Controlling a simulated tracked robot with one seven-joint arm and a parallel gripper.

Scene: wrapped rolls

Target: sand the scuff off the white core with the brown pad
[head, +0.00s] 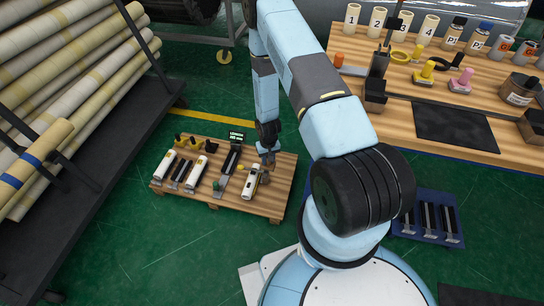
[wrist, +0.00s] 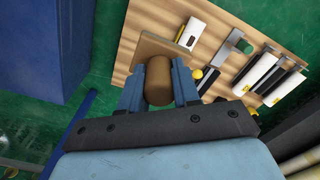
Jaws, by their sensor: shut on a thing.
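My gripper (head: 268,158) is at the right part of a low wooden board (head: 277,190). In the wrist view its blue jaws (wrist: 159,88) are shut on the round brown handle (wrist: 158,80) of the brown pad, whose flat tan base (wrist: 150,48) shows beyond it. A white core (head: 251,180) lies just left of the gripper in the head view. The wrist view shows this core (wrist: 195,30) beside the pad's edge, with a dark mark (wrist: 189,42) on it. Whether pad and core touch, I cannot tell. The pad's underside is hidden.
A grey clamp-like tool (wrist: 229,48) stands beside the core. More white and black rolls (wrist: 256,72) lie farther along the board. A workbench (head: 455,75) with numbered cores stands back right, and a rack of long rolls (head: 75,70) stands left. Green floor lies between.

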